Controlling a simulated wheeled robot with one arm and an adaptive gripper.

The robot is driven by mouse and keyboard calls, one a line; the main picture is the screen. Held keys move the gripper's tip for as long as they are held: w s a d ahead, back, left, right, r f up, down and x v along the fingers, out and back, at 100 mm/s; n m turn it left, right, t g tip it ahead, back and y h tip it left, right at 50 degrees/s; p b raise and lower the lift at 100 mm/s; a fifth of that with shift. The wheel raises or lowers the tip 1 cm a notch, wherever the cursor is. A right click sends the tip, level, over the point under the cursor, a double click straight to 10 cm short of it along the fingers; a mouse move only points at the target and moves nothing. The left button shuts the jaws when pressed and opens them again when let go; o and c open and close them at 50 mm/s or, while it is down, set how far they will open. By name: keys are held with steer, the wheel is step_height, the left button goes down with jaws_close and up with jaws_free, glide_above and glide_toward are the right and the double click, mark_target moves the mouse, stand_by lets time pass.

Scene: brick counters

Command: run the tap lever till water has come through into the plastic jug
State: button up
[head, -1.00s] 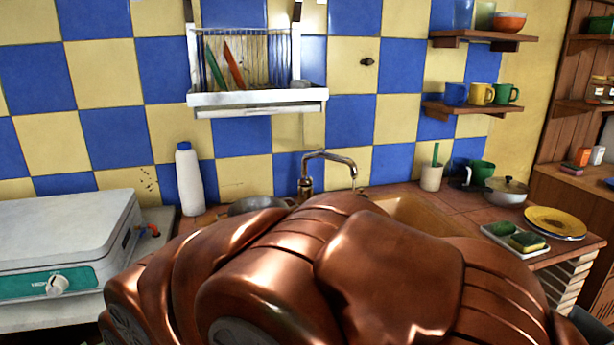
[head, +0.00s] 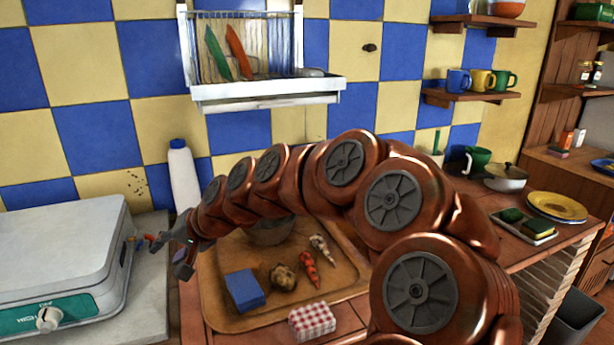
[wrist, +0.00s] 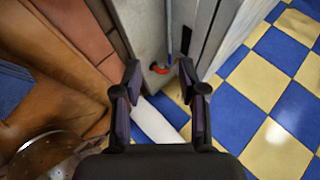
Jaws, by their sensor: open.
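The tap and its lever do not show now; my arm covers the middle of the wall behind the basin. I cannot pick out the plastic jug in either view. My gripper (head: 168,254) is at the left of the basin in the head view, beside the stove, with its fingers toward the stove's side. In the wrist view my gripper (wrist: 160,82) is open with nothing between its fingers. A red fitting (wrist: 158,68) shows beyond the fingertips on the stove's side. No contact with it shows.
A brown basin or tray (head: 222,315) holds a blue block (head: 244,289), a potato (head: 283,277) and other vegetables. A metal pot (head: 270,233) is partly hidden by my arm. A white bottle (head: 184,180) stands behind my gripper. The stove (head: 62,245) bounds the left.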

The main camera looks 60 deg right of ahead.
steer(key=d+r+m+t+h, duration=0.1)
steer(key=d+m, duration=0.1)
steer(key=d, duration=0.4)
steer(key=w+d+r+m+t+h, duration=0.1)
steer(key=d+m, duration=0.1)
steer(key=d, duration=0.3)
steer(key=d+r+m+t+h, duration=0.1)
steer(key=d+m, duration=0.1)
steer(key=d, duration=0.4)
steer(key=shift+w+d+r+h, duration=0.1)
steer(key=shift+w+d+h, duration=0.2)
steer(key=shift+h, duration=0.1)
steer(key=s+d+m+h, duration=0.4)
steer(key=s+d, duration=0.1)
steer(key=d, duration=0.7)
steer(key=s+d+m+h, duration=0.3)
steer(key=s+d+m, duration=0.25)
steer(key=d, duration=0.65)
steer(key=x, duration=0.7)
steer(key=shift+f+n+p, duration=0.3)
steer(key=shift+f+n, duration=0.15)
steer(key=shift+w, duration=0.1)
steer(key=shift+c, duration=0.2)
jaws_close()
